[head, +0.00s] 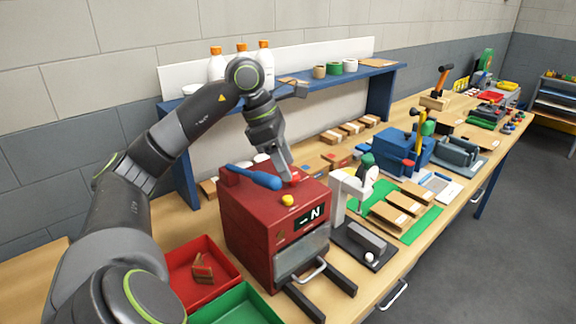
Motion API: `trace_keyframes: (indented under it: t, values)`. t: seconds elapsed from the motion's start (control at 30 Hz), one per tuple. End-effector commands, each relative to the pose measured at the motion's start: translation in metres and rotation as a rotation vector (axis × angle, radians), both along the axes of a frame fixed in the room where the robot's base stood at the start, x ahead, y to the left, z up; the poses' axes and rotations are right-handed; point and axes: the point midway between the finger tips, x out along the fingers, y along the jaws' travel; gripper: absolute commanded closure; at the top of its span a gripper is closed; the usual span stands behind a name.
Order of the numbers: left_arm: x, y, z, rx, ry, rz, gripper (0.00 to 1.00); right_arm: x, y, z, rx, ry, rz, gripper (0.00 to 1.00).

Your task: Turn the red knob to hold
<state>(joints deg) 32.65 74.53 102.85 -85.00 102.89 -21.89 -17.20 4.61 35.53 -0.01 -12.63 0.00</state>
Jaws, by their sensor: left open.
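The red box-shaped machine (246,219) stands on the bench in the middle of the head view. The red knob (295,178) is on its top, at the back right, and is partly hidden by my left gripper. My left gripper (286,177) points down with its tips at the knob. It is open, but I cannot tell whether its fingers are around the knob or touching it. My right gripper is not in view.
A white press-like stand (340,198) is close on the right. Red (222,254) and green (247,305) trays lie at the front left.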

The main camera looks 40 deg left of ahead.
Motion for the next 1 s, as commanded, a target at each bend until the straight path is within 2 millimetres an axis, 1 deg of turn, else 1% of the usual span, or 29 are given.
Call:
trace_keyframes:
  t: [0.1,0.2,0.5,0.83,1.0]
  values:
    - [0.003,-0.004,-0.011,-0.003,0.001,-0.001,0.48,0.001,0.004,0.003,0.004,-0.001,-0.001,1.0]
    - [0.004,-0.006,-0.016,0.0,0.0,-0.001,0.48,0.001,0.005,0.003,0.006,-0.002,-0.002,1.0]
    - [0.005,-0.006,-0.018,0.0,0.0,0.0,0.48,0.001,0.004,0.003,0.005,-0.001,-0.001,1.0]
    - [0.005,-0.006,-0.018,0.001,-0.001,0.0,0.91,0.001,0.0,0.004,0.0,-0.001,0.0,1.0]
    - [0.005,-0.006,-0.018,0.001,-0.001,0.008,0.92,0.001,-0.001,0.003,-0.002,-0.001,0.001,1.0]
